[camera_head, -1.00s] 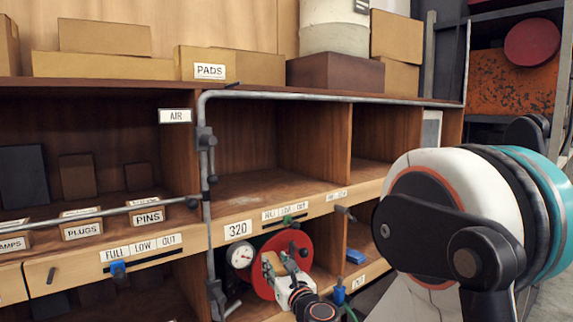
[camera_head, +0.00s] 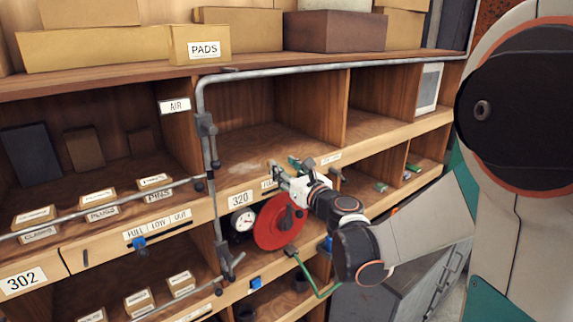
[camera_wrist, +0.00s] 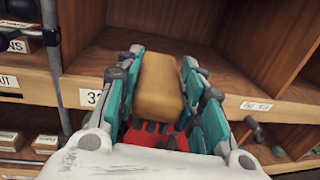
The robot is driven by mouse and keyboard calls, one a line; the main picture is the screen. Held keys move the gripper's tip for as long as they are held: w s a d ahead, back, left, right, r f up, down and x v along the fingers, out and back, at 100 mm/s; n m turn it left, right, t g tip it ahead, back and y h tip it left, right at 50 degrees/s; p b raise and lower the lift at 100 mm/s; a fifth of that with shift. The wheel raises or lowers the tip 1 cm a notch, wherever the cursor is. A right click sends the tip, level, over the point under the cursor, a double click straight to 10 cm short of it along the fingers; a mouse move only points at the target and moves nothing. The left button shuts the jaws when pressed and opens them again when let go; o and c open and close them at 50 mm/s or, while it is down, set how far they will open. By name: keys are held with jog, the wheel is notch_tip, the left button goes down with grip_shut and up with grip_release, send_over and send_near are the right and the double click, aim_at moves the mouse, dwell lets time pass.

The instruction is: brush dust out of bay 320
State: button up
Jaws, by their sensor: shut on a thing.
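Bay 320 (camera_head: 275,140) is the open wooden compartment above the "320" label (camera_head: 240,198). A pale dusty patch (camera_head: 240,168) lies on its floor, left of my gripper. My gripper (camera_head: 284,172) is at the bay's front edge. In the wrist view my gripper (camera_wrist: 162,60) is shut on a tan block-shaped brush (camera_wrist: 160,85), its teal-padded fingers on both sides. Red shapes show below the block; I cannot tell whether they belong to it. The brush is not clearly visible in the head view.
A grey pipe (camera_head: 208,160) runs up the bay's left side and along its top. A wooden divider (camera_head: 345,105) bounds its right. A red disc (camera_head: 278,222) and a gauge (camera_head: 242,222) sit below. The bay interior is otherwise clear.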

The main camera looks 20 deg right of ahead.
jog(key=shift+w+a+f+b, duration=0.55)
jog(key=shift+w+a, duration=0.55)
jog(key=shift+w, duration=2.35)
jog(key=shift+w+a+f+b, duration=0.3)
jog(key=shift+w+a+f, duration=0.65)
jog(key=shift+w, duration=2.55)
jog(key=shift+w+a+f+b, duration=0.45)
jog(key=shift+w+a, duration=0.85)
jog(key=shift+w, duration=2.15)
jog(key=shift+f+b, duration=0.65)
jog(key=shift+a+r, duration=0.1)
jog(key=shift+a, duration=0.05)
